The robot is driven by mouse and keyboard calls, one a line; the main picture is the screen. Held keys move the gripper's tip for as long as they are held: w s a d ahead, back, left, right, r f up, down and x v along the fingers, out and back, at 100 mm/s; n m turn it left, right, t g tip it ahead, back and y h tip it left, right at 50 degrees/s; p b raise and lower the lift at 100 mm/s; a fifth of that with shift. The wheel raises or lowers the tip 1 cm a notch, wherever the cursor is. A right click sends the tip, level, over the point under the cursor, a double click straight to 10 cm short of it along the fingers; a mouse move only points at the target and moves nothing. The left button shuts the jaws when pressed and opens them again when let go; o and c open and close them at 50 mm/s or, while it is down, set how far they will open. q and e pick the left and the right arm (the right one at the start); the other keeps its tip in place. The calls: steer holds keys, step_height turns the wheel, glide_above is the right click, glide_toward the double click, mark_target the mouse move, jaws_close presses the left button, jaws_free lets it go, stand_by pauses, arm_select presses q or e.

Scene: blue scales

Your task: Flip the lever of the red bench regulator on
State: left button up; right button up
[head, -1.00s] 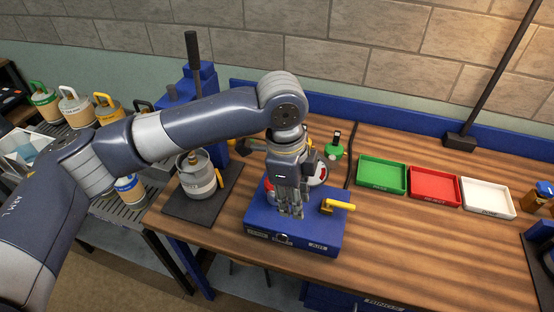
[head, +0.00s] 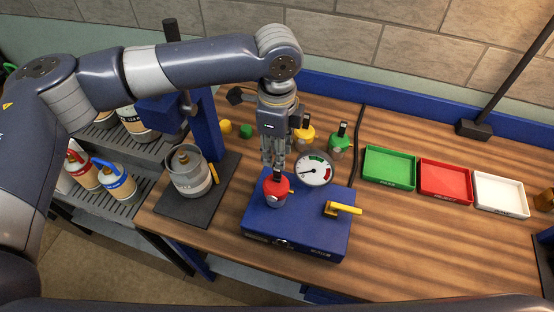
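The red regulator (head: 275,192) stands upright on the left part of a blue bench box (head: 290,232), with a dark part at its top. A round white gauge (head: 314,170) stands behind it to the right. A yellow lever (head: 343,208) sits on the right part of the box and points right. My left gripper (head: 273,163) points down just above and behind the red regulator. Its fingers look close together, but I cannot tell whether they are open or shut, or whether they touch the regulator's top. My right gripper is not in view.
A green regulator (head: 340,140) and a yellow one (head: 304,135) stand behind the box. A grey canister (head: 188,172) stands on a dark mat to the left. Green (head: 389,168), red (head: 445,182) and white (head: 499,194) trays lie to the right. The table front right is clear.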

mark_target(277, 171)
arm_select(q)
step_height(277, 171, down, 5)
steer(key=shift+r+p, duration=0.2)
steer(key=shift+p, duration=0.5)
steer(key=shift+w+f, duration=0.2)
steer(key=shift+f, duration=0.85)
jaws_close()
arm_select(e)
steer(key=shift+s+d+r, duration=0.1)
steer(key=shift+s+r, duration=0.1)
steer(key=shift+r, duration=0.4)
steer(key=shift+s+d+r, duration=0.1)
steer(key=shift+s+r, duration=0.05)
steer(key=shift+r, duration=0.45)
